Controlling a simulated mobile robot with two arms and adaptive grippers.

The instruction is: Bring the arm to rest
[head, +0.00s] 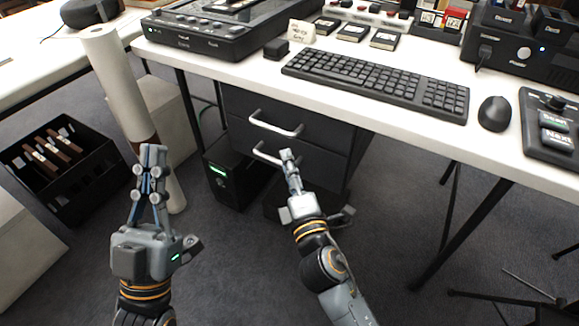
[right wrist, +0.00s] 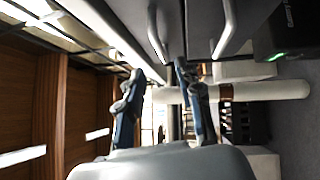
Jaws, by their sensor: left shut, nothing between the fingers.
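My left gripper (head: 152,152) is in the head view at the left, in front of the white table. Its fingertips meet with nothing between them. My right gripper (head: 287,157) is in front of the dark drawer unit, seen edge-on, with its tips near the lower drawer handle in the picture; I cannot tell whether they touch. In the right wrist view its fingers (right wrist: 160,72) stand apart with a gap and hold nothing.
The drawer unit (head: 235,105) has silver handles. A keyboard (head: 380,83) and a mouse (head: 494,113) lie on the white table (head: 225,72). A pale roll (head: 117,85) stands behind my left gripper. A black crate (head: 85,185) and a computer tower (head: 228,180) are on the floor.

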